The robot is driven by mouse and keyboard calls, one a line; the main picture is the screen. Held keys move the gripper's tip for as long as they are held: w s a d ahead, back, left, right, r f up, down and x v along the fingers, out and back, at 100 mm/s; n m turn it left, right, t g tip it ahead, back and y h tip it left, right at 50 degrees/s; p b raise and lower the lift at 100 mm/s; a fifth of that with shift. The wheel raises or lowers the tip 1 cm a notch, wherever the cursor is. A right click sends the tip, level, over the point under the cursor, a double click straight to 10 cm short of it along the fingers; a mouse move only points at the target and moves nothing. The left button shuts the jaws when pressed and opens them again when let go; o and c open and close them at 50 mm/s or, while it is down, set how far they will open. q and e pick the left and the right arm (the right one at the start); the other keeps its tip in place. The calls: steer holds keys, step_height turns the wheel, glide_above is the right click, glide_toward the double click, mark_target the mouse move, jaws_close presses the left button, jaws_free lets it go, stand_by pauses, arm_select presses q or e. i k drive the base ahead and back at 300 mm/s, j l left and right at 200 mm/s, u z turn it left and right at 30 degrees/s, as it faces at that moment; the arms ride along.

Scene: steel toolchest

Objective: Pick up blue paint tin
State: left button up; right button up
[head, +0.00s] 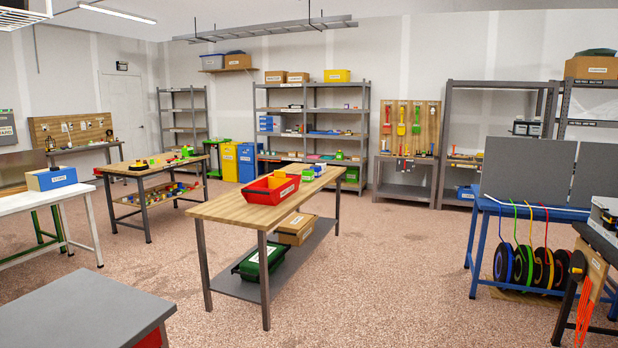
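I cannot make out a paint tin for certain at this distance. Neither of my grippers is in view. A toolchest with a grey top (75,312) and a red side stands close by at the lower left; the part of its top that shows is bare.
A blue bench (480,208) with cable reels stands right. Open speckled floor (400,270) lies between.

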mark_target(317, 168)
steer(key=i+l+z, duration=0.1)
steer(key=i+z, duration=0.35)
steer(key=i, duration=4.5)
steer(key=i+l+u, duration=0.15)
steer(key=i+u, duration=0.25)
steer(key=i, duration=0.15)
steer(key=i+l+u, duration=0.8)
steer(key=i, duration=0.15)
